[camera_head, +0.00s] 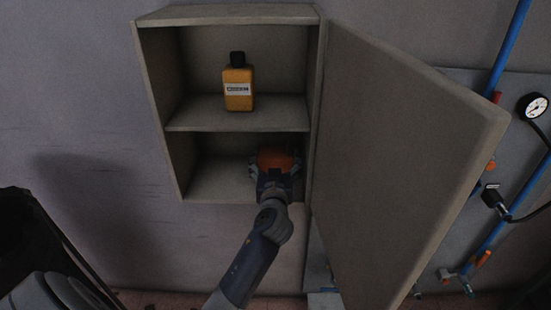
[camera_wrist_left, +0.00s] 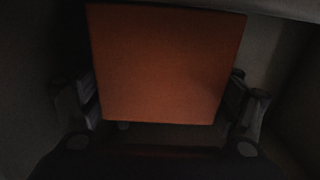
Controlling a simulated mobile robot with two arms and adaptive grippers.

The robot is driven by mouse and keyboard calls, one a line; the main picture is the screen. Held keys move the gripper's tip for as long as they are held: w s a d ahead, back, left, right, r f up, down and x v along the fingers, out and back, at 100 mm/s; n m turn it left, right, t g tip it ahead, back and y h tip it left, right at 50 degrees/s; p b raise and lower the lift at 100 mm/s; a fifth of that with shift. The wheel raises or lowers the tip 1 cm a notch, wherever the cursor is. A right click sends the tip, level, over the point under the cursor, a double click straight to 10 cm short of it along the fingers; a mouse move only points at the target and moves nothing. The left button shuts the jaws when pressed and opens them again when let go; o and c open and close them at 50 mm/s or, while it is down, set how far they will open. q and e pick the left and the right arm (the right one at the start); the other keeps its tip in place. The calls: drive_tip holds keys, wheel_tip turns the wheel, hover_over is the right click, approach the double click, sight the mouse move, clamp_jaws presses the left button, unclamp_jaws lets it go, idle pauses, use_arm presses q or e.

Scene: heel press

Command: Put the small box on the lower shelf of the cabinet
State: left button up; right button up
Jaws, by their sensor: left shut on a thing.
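The small orange box (camera_head: 277,158) is inside the lower compartment of the grey cabinet (camera_head: 155,110), at its right side. My left gripper (camera_head: 273,171) reaches into that compartment and is shut on the box. In the left wrist view the box (camera_wrist_left: 167,65) fills the middle, with a finger of the left gripper (camera_wrist_left: 160,105) on each side of it. I cannot tell whether the box's underside touches the lower shelf (camera_head: 218,189). My right gripper is not seen.
The cabinet door (camera_head: 400,150) stands open to the right, close to my left arm. A yellow bottle (camera_head: 238,89) with a black cap stands on the upper shelf (camera_head: 190,118). The left part of the lower shelf is clear. Blue pipes and a gauge (camera_head: 534,106) are on the right wall.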

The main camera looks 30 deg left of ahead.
use_arm(q)
drive_tip(key=shift+f, duration=0.15)
drive_tip(key=o, duration=0.8)
drive_tip(key=shift+c, duration=0.2)
drive_tip(key=shift+r, duration=0.2)
drive_tip(key=shift+s+d+f, duration=0.1)
drive_tip(key=shift+s+d, duration=0.05)
drive_tip(key=shift+s, duration=0.1)
drive_tip(key=b+v, duration=0.3)
drive_tip(key=v, duration=0.8)
drive_tip(key=shift+s, duration=0.3)
